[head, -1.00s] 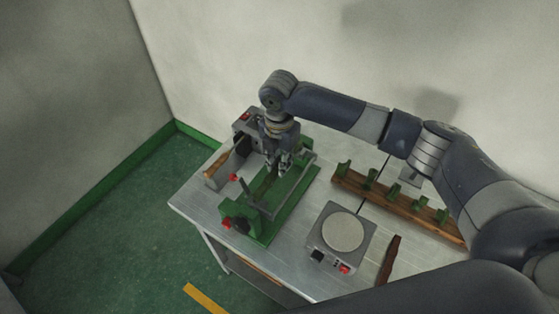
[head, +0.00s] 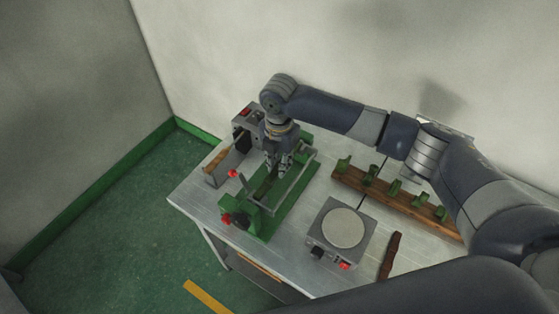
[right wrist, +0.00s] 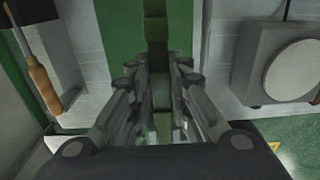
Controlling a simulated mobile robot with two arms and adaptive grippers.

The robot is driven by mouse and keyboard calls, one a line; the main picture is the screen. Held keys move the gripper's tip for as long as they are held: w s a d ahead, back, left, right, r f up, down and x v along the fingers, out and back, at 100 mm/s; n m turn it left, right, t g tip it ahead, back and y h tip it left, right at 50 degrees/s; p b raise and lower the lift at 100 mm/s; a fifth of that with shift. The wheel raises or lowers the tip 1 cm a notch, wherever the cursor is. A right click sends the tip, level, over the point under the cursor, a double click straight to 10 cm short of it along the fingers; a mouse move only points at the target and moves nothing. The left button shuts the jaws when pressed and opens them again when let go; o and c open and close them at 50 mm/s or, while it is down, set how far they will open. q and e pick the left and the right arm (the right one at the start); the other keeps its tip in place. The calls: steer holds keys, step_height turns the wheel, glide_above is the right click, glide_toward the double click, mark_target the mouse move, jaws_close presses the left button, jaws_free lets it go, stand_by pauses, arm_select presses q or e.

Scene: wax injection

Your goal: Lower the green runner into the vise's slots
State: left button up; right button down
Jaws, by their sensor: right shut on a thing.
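The green vise (head: 291,207) stands on the left half of the table, with a long grey bar along it. My right gripper (head: 278,172) points down over the vise's middle. In the right wrist view, the fingers of my right gripper (right wrist: 161,112) are closed on the green runner (right wrist: 160,98), a narrow dark green piece. The vise's green bed (right wrist: 118,35) lies beneath. The fingers hide much of the runner, and I cannot tell whether it touches the slots. My left gripper is out of view.
A grey machine (head: 244,124) stands behind the vise. A wooden rack with green pieces (head: 420,210) lies to the right. A grey unit with a round plate (head: 343,229) sits in front of the rack, beside a brown strip (head: 391,256). A red-knobbed lever (head: 240,181) rises at the vise's left.

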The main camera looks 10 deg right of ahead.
steer(key=shift+f, duration=0.35)
steer(key=c, duration=1.4)
jaws_free()
step_height(320, 180, up, 12)
steer(key=shift+f, duration=0.1)
